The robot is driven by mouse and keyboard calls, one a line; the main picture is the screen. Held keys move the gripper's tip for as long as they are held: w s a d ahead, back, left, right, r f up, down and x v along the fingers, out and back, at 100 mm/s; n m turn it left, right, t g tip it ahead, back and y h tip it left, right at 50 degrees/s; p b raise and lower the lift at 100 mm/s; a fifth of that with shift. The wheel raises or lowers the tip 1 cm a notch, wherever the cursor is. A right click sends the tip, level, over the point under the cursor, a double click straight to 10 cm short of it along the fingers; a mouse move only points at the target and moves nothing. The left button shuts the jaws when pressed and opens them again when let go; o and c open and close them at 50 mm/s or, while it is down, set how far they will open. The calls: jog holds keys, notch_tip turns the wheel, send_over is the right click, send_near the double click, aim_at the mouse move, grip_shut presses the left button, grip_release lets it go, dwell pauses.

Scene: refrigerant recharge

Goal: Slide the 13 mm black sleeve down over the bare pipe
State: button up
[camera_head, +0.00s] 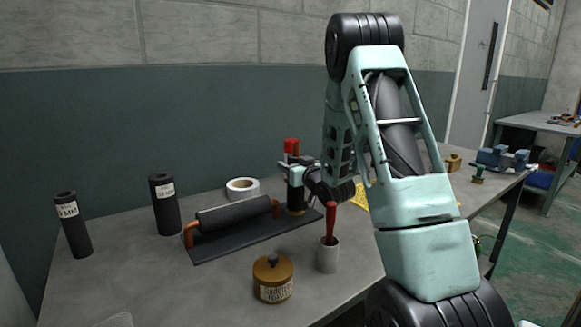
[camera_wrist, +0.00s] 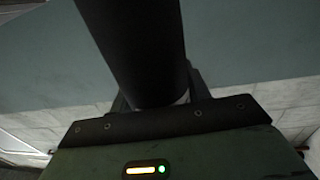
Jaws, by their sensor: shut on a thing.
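My gripper (camera_head: 296,172) is at the back of the bench, shut on a black sleeve (camera_head: 296,200). The sleeve stands roughly upright, its lower part below the jaws near the black mat. In the wrist view the dark sleeve (camera_wrist: 135,45) runs between the fingers (camera_wrist: 155,100), with a sliver of white at its side. A red-topped upright piece (camera_head: 291,146) and a brownish, pipe-like length (camera_head: 296,152) show just above the jaws. I cannot tell how far the sleeve surrounds the pipe. Its size label is not readable.
Two other labelled black sleeves stand at the left (camera_head: 73,225) and (camera_head: 165,205). A black roll on orange brackets (camera_head: 234,214), a white tape roll (camera_head: 242,186), a brass-coloured pot (camera_head: 273,279) and a grey cup (camera_head: 327,256) with a red-handled tool stand nearby.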

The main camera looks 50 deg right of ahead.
jog(key=shift+f, duration=0.25)
jog(key=o, duration=1)
jog(key=shift+o, duration=0.2)
jog(key=shift+s, duration=0.1)
jog(key=b+v, duration=0.2)
jog(key=v, duration=0.9)
jog(key=shift+s+a, duration=0.2)
jog(key=shift+s, duration=0.1)
jog(key=shift+r, duration=0.2)
